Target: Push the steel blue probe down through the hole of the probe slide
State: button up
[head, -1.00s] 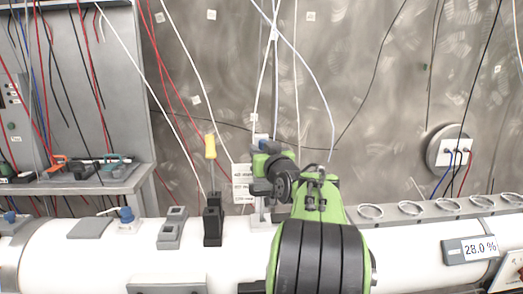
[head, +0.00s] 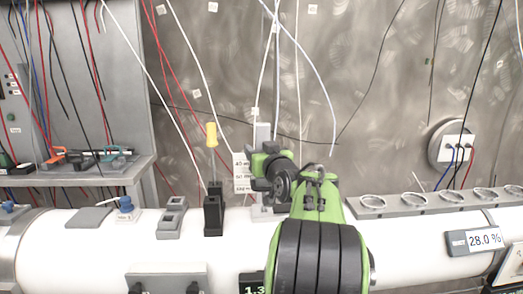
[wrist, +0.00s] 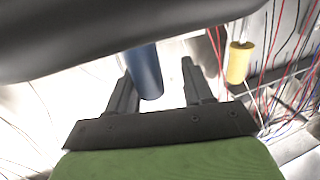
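The steel blue probe shows as a blue cylinder (wrist: 146,72) in the wrist view. It lies between the two fingers, nearer the left one, with its upper part hidden by a dark shape across the top. My gripper (wrist: 160,90) is open, with a clear gap between the probe and the right finger. In the head view my gripper (head: 262,170) is in front of an upright grey piece (head: 262,133), apparently part of the probe slide. The slide's grey foot (head: 262,213) rests on the white pipe. Its hole is hidden.
A yellow-handled tool (head: 212,134) stands in a black holder (head: 213,214) left of my gripper. A grey block (head: 171,217) is beside it. Rings on a rail (head: 410,204) and a 28.0 % display (head: 484,240) are at the right. Wires hang behind.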

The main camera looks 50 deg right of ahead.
jog(key=shift+s+d+f, duration=0.25)
jog(key=shift+d+f, duration=0.05)
jog(key=shift+d, duration=0.1)
jog(key=shift+s+a+f, duration=0.1)
jog(key=shift+s+a, duration=0.05)
jog(key=shift+s, duration=0.25)
jog(key=b+v, duration=0.2)
jog(key=v, duration=1.3)
jog(key=shift+w+a+r+b, duration=0.3)
jog(key=shift+a+r+b, duration=0.1)
jog(key=shift+r, duration=0.05)
